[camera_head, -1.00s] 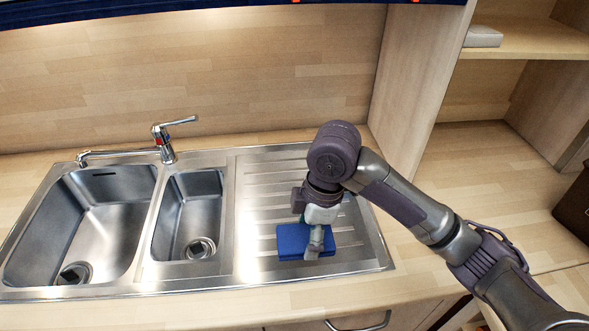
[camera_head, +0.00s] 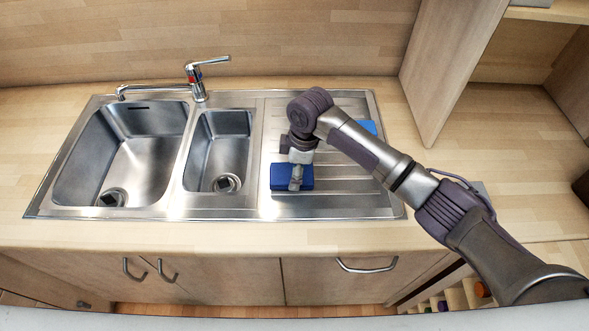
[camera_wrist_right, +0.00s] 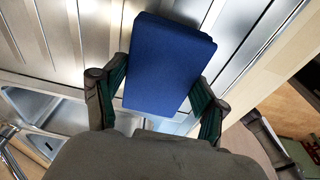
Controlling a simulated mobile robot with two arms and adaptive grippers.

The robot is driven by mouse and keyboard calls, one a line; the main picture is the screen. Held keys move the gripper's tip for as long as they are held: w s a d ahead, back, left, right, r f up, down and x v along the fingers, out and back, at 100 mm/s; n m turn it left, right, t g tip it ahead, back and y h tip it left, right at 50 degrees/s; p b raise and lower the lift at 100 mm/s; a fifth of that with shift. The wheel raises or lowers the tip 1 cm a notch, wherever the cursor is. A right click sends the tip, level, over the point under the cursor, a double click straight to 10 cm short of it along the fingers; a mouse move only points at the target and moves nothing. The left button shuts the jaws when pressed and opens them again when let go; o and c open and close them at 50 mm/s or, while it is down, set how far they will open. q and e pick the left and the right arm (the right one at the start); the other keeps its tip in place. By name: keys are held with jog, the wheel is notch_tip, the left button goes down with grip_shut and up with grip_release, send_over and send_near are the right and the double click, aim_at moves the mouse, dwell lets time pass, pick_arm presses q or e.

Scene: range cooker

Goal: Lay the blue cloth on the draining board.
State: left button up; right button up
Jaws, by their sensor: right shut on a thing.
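The folded blue cloth (camera_head: 279,175) is a flat, thick rectangle over the front left part of the ribbed draining board (camera_head: 345,203), near the small bowl. My right gripper (camera_head: 296,177) comes down on it from above. In the right wrist view the cloth (camera_wrist_right: 170,62) sits between the two fingers (camera_wrist_right: 158,102), one against each side. The gripper is shut on it. I cannot tell whether the cloth touches the board or hangs just above it. My left gripper is in neither view.
A small bowl (camera_head: 218,145) and a large bowl (camera_head: 140,150) lie left of the board, with a tap (camera_head: 198,85) behind. A brighter blue thing (camera_head: 369,127) shows behind my arm on the board's right. A wooden upright panel (camera_head: 450,70) stands at the back right.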

jog(key=shift+f, duration=0.6)
jog(key=shift+f, duration=0.15)
jog(key=o, duration=1)
jog(key=r, duration=0.4)
jog(key=d+r+b, duration=0.1)
jog(key=r, duration=0.3)
jog(key=r+b, duration=0.1)
jog(key=r, duration=0.3)
jog(key=shift+d+r, duration=0.15)
jog(key=shift+d, duration=0.25)
